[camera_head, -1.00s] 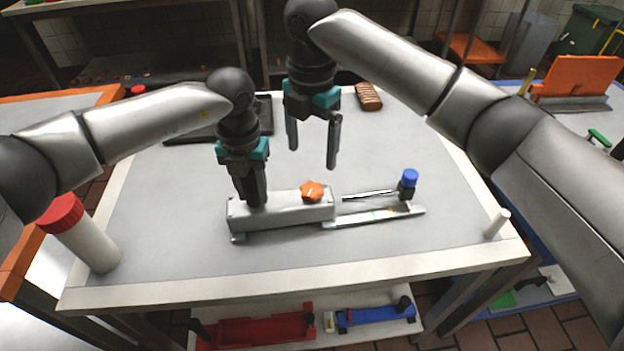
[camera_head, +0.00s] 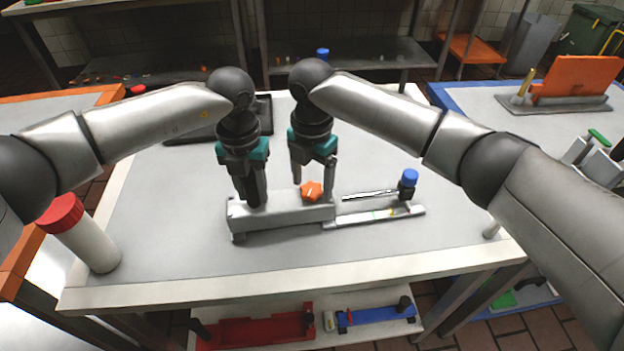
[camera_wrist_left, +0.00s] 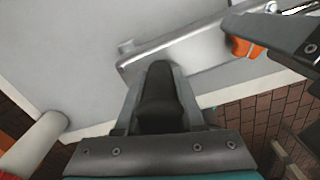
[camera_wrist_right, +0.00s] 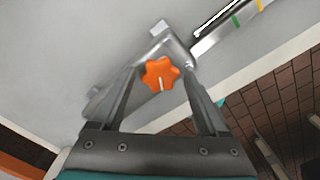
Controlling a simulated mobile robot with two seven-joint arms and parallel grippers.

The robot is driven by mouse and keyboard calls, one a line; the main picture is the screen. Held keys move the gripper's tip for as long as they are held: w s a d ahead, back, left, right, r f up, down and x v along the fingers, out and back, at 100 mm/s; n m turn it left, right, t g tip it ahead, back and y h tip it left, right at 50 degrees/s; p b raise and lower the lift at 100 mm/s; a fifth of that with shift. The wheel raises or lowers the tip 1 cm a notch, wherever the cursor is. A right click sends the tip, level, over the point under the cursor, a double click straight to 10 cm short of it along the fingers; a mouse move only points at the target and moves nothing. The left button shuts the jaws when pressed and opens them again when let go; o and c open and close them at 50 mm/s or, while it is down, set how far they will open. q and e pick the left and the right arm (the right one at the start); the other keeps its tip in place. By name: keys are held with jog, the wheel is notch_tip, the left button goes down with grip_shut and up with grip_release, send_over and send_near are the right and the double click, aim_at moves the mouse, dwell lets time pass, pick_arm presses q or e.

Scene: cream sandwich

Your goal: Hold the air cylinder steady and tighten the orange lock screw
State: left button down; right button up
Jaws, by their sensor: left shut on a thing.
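The air cylinder (camera_head: 285,215) is a grey block lying on the table, with a rail and a thin rod on its right side; it also shows in the left wrist view (camera_wrist_left: 195,50). The orange lock screw (camera_head: 311,190) is a lobed knob with a white mark on the block's right end; it also shows in the right wrist view (camera_wrist_right: 160,74). My left gripper (camera_head: 256,202) is shut on the black handle (camera_wrist_left: 158,92) at the block's left part. My right gripper (camera_head: 314,187) is open, its fingers on either side of the orange screw, with visible gaps.
A white bottle with a red cap (camera_head: 85,235) stands at the table's left edge. A dark tray (camera_head: 190,130) lies behind my left arm. The table's front strip is clear.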

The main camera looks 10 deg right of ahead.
jog(key=c, duration=1.1)
jog(key=shift+c, duration=0.2)
